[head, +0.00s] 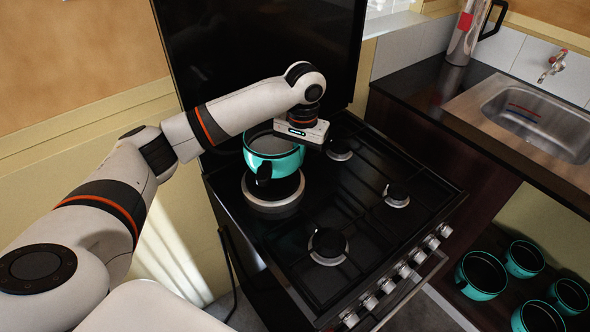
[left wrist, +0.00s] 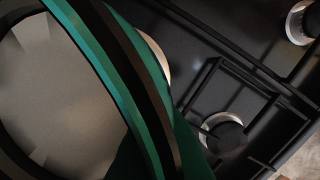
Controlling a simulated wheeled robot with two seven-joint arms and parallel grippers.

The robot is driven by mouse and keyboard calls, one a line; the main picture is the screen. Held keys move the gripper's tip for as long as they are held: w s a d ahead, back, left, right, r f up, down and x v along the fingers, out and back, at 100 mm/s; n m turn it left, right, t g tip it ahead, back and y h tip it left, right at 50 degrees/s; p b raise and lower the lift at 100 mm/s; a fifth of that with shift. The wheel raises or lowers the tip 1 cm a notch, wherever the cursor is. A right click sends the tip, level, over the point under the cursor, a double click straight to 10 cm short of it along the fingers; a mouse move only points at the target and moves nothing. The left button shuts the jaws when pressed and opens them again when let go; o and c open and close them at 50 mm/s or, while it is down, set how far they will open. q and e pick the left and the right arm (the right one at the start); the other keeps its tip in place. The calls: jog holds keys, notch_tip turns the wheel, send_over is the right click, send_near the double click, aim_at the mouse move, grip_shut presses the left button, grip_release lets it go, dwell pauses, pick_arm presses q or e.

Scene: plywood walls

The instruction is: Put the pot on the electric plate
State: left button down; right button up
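The teal pot (head: 283,162) has a dark rim and a dark handle facing the camera. In the head view it appears above the back part of the electric plate (head: 272,208), a round dark disc with a pale metal rim on the left of the stove. I cannot tell whether pot and plate touch. My left gripper (head: 303,133) is at the pot's right rim, its fingers hidden in the head view. In the left wrist view the pot's inside and wall (left wrist: 110,75) fill the left half, and no fingers are clear. My right gripper is not in view.
The black stove (head: 365,225) has several burners and front knobs. A dark panel (head: 260,50) stands behind it. At right are a counter with a sink (head: 540,115) and a metal jug (head: 466,35). Several teal pots (head: 482,275) stand low at the bottom right.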

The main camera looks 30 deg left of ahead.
aim_at(295, 183)
pick_arm(q)
jog(key=shift+w+a+f, duration=0.25)
jog(key=shift+a+f, duration=0.05)
jog(key=shift+a, duration=0.2)
jog(key=shift+f+p, duration=0.75)
jog(key=shift+f, duration=2.05)
jog(key=shift+w+a+f, duration=0.1)
jog(key=shift+a+f, duration=0.1)
jog(key=shift+f, duration=0.15)
jog(key=c, duration=1.7)
grip_release()
jog(key=shift+d+f, duration=0.1)
